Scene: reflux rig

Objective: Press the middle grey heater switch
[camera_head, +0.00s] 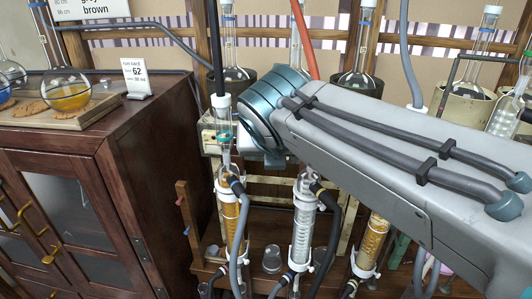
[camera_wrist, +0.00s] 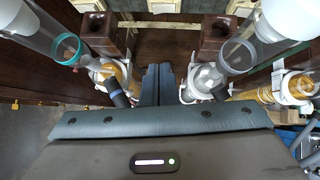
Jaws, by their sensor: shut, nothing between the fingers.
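My gripper (camera_wrist: 158,70) is shut and empty. Its two dark fingers lie together in the middle of the wrist view, pointing between two glass columns toward dark wood. In the head view my arm and wrist cover the fingertips and the area behind them. I cannot make out the middle grey heater switch in either view. A cream box (camera_head: 208,136) shows left of my wrist, partly hidden. Pale pieces (camera_wrist: 164,5) show at the top of the wrist view, but I cannot tell whether any is a switch.
An amber-filled condenser (camera_head: 230,218), a clear condenser (camera_head: 305,222) and another amber one (camera_head: 371,243) stand below my arm with hoses. A wooden cabinet (camera_head: 95,165) stands at left. Flasks stand along the back.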

